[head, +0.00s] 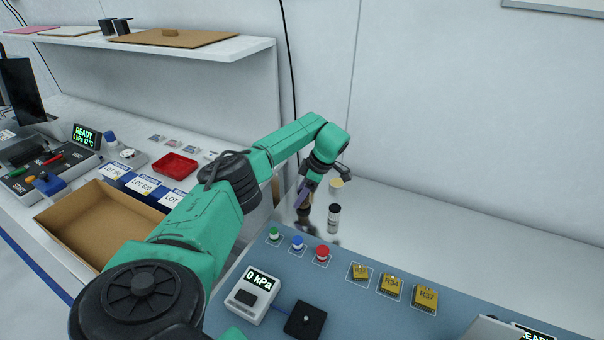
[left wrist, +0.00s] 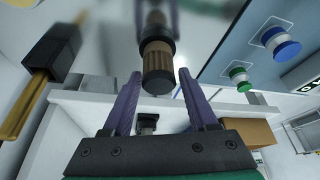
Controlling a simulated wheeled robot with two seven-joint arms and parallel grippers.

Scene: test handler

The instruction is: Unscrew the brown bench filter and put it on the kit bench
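The brown filter (head: 303,214) is small and partly hidden by my left gripper in the head view. In the left wrist view the brown ribbed filter (left wrist: 157,57) has black end bands and lies ahead of the fingers, near their tips. My left gripper (head: 308,192) has two purple fingers, which also show in the left wrist view (left wrist: 160,78). They are spread apart, with visible room on both sides of the filter. I cannot tell which surface is the kit bench. My right gripper is not in view.
A black-and-white cylinder (head: 334,218) stands just right of the filter. Green, blue and red buttons (head: 322,254) sit on a blue panel (head: 400,322) with a 0 kPa gauge (head: 255,291). A cardboard tray (head: 62,228) and red tray (head: 175,166) are left. The white surface farther right looks clear.

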